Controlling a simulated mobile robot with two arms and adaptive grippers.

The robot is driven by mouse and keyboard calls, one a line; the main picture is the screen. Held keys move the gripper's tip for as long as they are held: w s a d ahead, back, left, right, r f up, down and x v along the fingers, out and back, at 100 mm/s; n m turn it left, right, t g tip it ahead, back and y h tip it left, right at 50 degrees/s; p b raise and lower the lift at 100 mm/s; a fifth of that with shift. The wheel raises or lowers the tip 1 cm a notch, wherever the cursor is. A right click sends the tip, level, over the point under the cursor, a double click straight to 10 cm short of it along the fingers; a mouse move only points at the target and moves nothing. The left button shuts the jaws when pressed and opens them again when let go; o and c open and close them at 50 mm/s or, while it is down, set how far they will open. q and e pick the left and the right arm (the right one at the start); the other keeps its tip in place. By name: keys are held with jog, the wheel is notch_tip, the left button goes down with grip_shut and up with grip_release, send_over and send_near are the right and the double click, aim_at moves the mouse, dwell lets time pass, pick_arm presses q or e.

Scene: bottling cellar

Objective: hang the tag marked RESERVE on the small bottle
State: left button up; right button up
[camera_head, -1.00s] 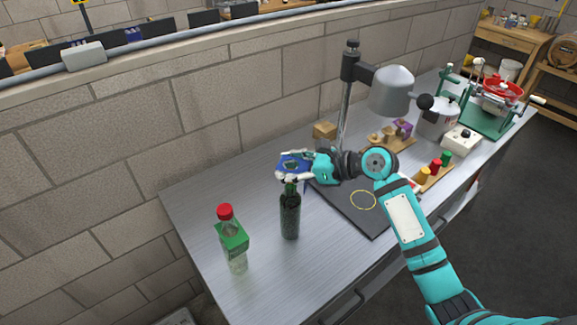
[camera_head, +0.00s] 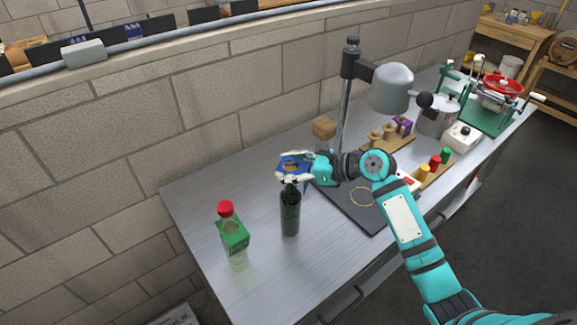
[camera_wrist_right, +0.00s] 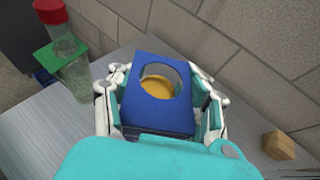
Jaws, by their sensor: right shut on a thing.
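My right gripper (camera_head: 292,170) is shut on a blue tag (camera_wrist_right: 158,112) with a large round hole. I cannot read any marking on the tag. In the head view the tag and gripper are right at the top of a dark green bottle (camera_head: 290,212), which stands upright on the bench. The bottle's top is hidden by the gripper. A yellow round thing (camera_wrist_right: 158,86) shows through the tag's hole in the wrist view; I cannot tell whether the tag is around the neck or above it. My left gripper is not in view.
A clear bottle with a red cap (camera_head: 225,208) and a green tag (camera_head: 234,236) stands to the left. A dark mat (camera_head: 372,215) with a yellow ring, a lamp (camera_head: 390,88), a wooden block (camera_head: 324,128) and a row of coloured pegs (camera_head: 435,162) are to the right.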

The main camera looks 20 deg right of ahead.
jog(key=shift+f, duration=0.3)
jog(key=shift+f+p, duration=0.3)
jog(key=shift+f, duration=0.15)
dwell(0.4)
jog(key=shift+f, duration=0.45)
jog(key=shift+f+p, duration=0.6)
jog(key=shift+f, duration=0.5)
dwell(0.6)
jog(key=o, duration=0.8)
jog(key=shift+o, duration=0.2)
